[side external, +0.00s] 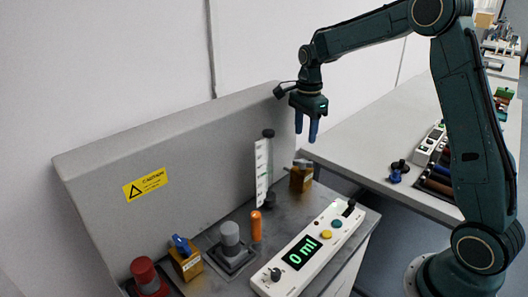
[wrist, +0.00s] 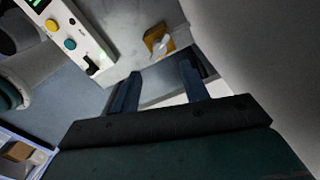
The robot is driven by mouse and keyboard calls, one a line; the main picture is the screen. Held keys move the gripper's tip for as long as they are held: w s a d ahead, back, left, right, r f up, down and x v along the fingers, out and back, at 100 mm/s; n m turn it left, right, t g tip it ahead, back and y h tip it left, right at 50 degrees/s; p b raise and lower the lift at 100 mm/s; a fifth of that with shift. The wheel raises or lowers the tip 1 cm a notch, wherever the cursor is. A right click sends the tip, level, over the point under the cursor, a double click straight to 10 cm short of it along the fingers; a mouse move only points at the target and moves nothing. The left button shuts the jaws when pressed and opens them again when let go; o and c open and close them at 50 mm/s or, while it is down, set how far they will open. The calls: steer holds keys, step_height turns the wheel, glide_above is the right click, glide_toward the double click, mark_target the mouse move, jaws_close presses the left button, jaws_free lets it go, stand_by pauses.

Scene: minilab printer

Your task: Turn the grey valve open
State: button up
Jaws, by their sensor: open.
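The grey valve (side external: 301,179) is a brass-coloured block with a grey lever on top, at the back right of the metal bench top, right of the white graduated column. The lever sticks out sideways in the side view. The valve also shows in the wrist view (wrist: 158,42), beyond the fingertips, with its lever pale. My gripper (side external: 306,134) points down above the valve, clear of it. Its two blue fingers are apart with nothing between them, as in the wrist view (wrist: 160,70).
A white control box (side external: 306,252) reading "0 ml" stands in front. A graduated column (side external: 263,172) stands close left of the valve. An orange cylinder (side external: 256,226), a blue-handled valve (side external: 186,262) and a grey knob (side external: 230,236) lie further left. A grey panel (side external: 150,165) rises behind.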

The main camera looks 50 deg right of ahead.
steer(key=shift+r, duration=2.05)
steer(key=shift+r, duration=0.1)
step_height(320, 180, up, 5)
steer(key=n, duration=1.1)
glide_above(302, 161)
steer(key=n, duration=1.1)
steer(key=shift+f, duration=2.8)
steer(key=shift+f, duration=0.1)
step_height(302, 161, down, 14)
steer(key=shift+d+r, duration=0.1)
steer(key=shift+r, duration=0.15)
